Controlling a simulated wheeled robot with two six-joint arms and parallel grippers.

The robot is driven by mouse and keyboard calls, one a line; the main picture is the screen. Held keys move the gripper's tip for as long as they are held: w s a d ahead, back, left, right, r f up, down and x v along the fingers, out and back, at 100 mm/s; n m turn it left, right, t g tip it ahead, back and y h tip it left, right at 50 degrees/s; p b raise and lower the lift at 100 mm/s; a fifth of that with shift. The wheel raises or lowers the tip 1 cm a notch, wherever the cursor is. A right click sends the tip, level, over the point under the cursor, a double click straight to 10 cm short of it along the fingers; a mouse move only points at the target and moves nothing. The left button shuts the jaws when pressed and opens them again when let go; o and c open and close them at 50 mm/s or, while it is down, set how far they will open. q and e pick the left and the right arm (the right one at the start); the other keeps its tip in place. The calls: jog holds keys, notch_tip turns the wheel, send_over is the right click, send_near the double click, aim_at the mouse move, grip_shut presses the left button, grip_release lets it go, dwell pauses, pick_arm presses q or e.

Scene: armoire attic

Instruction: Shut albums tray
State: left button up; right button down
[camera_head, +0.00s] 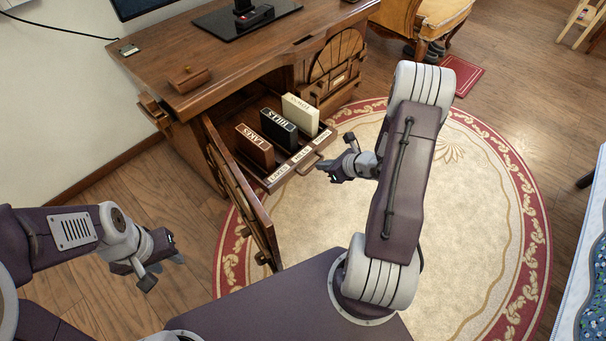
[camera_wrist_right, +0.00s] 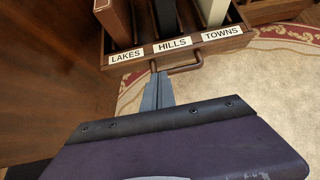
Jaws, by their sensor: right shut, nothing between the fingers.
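The albums tray (camera_head: 290,165) is slid out of the open cabinet in the head view. It holds a brown album (camera_head: 255,146), a black album (camera_head: 278,130) and a cream album (camera_head: 300,115), standing upright. Its front, labelled LAKES, HILLS and TOWNS, and its wire-like handle (camera_wrist_right: 187,69) show in the right wrist view. My right gripper (camera_head: 326,168) is just in front of the tray front; its shut fingers (camera_wrist_right: 157,84) point at the handle's left end. Whether they touch is unclear. My left gripper (camera_head: 165,272) is open and empty at the lower left, away from the tray.
The open cabinet door (camera_head: 238,190) stands left of the tray. A round rug (camera_head: 460,220) lies on the floor, clear right of the tray.

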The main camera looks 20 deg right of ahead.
jog(key=b, duration=0.5)
send_near(300, 165)
jog(key=x, duration=0.4)
jog(key=shift+w+a+f, duration=0.1)
jog(key=shift+a+f, duration=0.05)
jog(key=shift+f, duration=0.25)
jog(key=shift+w+a+f, duration=0.15)
jog(key=shift+w+f, duration=0.1)
jog(key=shift+w, duration=0.2)
jog(key=shift+w, duration=0.1)
